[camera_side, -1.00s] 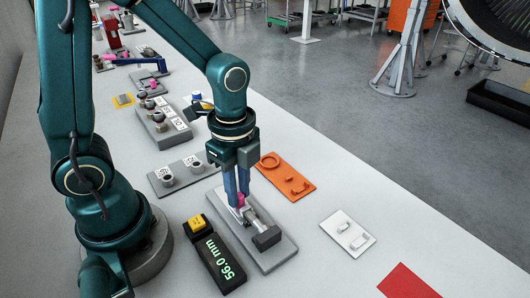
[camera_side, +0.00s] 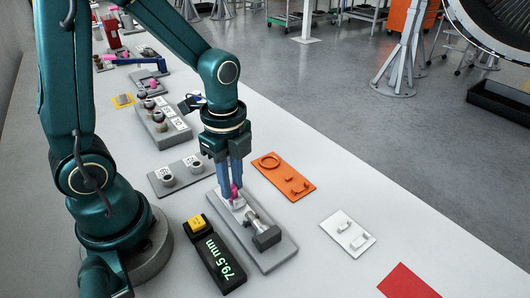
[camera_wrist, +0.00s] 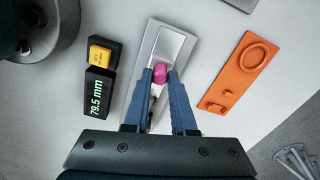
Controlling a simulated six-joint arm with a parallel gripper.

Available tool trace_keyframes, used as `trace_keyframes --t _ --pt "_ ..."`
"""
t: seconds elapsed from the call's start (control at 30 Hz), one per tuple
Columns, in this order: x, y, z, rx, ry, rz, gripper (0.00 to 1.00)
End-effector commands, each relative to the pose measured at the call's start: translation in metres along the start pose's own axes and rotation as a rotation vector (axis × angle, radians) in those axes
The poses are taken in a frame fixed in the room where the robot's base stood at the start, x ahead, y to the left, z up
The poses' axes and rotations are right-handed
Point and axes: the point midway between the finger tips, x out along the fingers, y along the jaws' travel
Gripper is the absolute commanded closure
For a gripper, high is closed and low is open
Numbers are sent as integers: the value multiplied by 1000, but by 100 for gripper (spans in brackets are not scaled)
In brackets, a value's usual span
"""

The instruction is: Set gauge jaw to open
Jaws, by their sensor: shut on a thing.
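The gauge (camera_side: 262,232) is a grey base plate with a fixed dark block at its near end and a sliding jaw with a pink knob (camera_side: 235,191). The jaw stands toward the far end of the plate, with a gap between it and the block. My gripper (camera_side: 234,188) is shut on the pink knob; its blue fingers flank the knob (camera_wrist: 159,74) in the wrist view. The black readout (camera_side: 220,262) beside the gauge shows 79.5 mm. In the wrist view my fingers hide part of the gauge.
A yellow button (camera_side: 197,224) sits at the readout's far end. An orange plate (camera_side: 284,177) and a white plate (camera_side: 347,233) lie to the right. A red square (camera_side: 408,282) lies at the table's front right. Grey holders (camera_side: 182,175) with parts stand to the left.

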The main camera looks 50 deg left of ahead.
Motion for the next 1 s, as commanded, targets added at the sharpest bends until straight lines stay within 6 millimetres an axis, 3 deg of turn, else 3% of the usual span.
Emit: trace_keyframes --t 0.33,0.37,0.4,0.43,0.77,1.0 --pt "0 -2 5 3 -3 -3 100" --pt "0 -2 5 3 -3 -4 68" --pt "0 -2 5 3 -3 -4 53" --pt "0 -2 5 2 -3 -4 46" --pt "-1 -1 4 1 -1 -2 46" --pt "-26 -3 4 1 0 -10 46"
